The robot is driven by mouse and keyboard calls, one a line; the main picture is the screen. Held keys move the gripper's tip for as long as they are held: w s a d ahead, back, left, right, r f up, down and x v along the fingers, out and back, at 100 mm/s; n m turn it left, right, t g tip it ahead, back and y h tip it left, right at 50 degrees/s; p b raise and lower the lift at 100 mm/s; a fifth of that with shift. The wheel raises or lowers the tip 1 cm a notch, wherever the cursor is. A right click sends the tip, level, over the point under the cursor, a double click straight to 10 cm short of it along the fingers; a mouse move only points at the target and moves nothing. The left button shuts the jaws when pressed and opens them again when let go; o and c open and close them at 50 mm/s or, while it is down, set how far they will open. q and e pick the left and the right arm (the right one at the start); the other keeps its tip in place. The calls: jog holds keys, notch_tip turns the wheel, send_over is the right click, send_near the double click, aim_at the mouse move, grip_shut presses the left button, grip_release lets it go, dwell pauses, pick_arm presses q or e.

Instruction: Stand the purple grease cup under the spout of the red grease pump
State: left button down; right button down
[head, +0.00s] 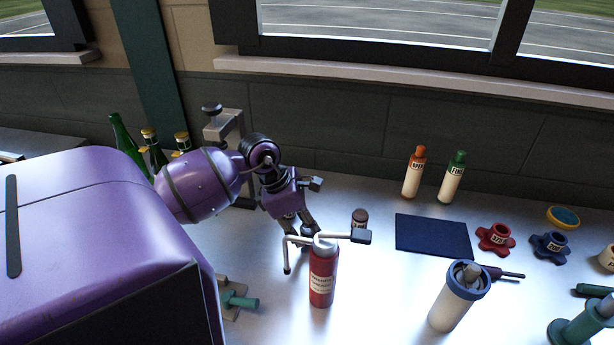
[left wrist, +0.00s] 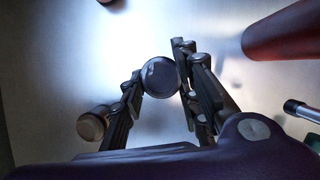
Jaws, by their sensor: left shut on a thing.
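The red grease pump (head: 321,278) stands upright on the bench in the head view. Its thin spout (head: 287,254) bends down on the left, and its handle reaches right to a dark grip. The red body (left wrist: 290,32) also shows at the upper right of the left wrist view. My left gripper (head: 297,224) is just behind the spout, pointing down. In the left wrist view its fingers (left wrist: 162,88) are shut on a dark purplish round thing (left wrist: 161,76), seen from above, which looks like the grease cup. In the head view the cup is hidden or too dark to tell.
A small brown-capped jar (head: 359,217) stands behind the pump handle. A dark mat (head: 433,236) lies to the right, with a blue-rimmed white canister (head: 457,300) in front. Orange (head: 414,175) and green-topped (head: 453,178) bottles stand behind. A grey clamp-like stand (head: 226,130) is behind my left arm.

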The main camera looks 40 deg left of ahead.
pick_arm(q)
jog(key=shift+f, duration=1)
jog(key=shift+f, duration=0.25)
jog(key=c, duration=1.3)
grip_release()
jog(key=shift+r, duration=0.1)
